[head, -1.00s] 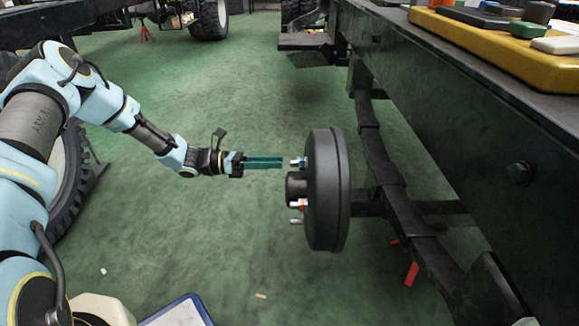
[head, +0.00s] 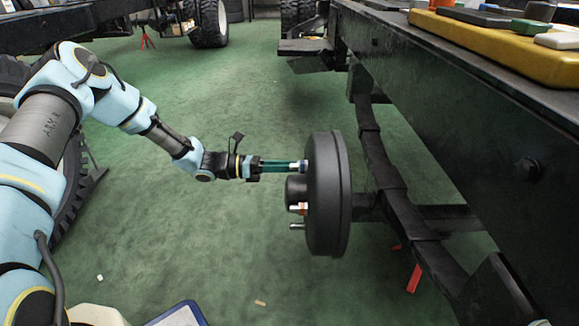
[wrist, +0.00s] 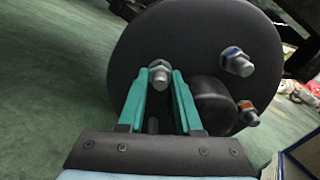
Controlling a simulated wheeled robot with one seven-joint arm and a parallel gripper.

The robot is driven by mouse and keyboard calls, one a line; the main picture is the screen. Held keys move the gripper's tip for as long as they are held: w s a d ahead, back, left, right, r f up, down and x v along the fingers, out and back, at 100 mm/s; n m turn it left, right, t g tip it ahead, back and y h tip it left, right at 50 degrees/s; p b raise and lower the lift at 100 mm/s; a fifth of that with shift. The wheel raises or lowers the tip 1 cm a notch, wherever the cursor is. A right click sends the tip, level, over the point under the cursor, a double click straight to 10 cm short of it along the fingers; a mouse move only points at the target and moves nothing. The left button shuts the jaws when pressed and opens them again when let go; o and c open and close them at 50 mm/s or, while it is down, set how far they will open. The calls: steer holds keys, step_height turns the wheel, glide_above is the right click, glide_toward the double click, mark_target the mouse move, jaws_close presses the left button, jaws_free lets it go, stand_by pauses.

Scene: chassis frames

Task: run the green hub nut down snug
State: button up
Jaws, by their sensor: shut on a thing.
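The dark round hub (head: 327,195) faces left in the head view and fills the upper part of the wrist view (wrist: 200,30). My gripper (head: 296,165) has long teal fingers that reach its face. In the wrist view the fingertips (wrist: 160,75) are shut on a hub nut (wrist: 159,66) with a stud end (wrist: 159,80) showing between them. No green marking on this nut can be made out, as the fingers cover its sides. A blue-marked nut (wrist: 236,60) and an orange-marked nut (wrist: 247,112) sit on other studs.
The hub's central boss (wrist: 212,100) protrudes close to the right finger. The dark chassis rail (head: 470,120) runs along the right, with a yellow tray (head: 500,50) on top. A red stand (head: 413,278) is below. Green floor is open left of the hub.

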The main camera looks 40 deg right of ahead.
jaws_close()
steer(key=shift+w+r+m+p, duration=0.1)
steer(key=shift+m+p, duration=0.25)
steer(key=shift+m, duration=0.05)
steer(key=m+p, duration=0.2)
steer(key=m, duration=0.8)
steer(key=m+p, duration=0.2)
steer(key=m, duration=0.9)
steer(key=shift+a+f, duration=0.1)
steer(key=shift+f, duration=0.1)
stand_by(0.3)
steer(key=o, duration=0.6)
jaws_free()
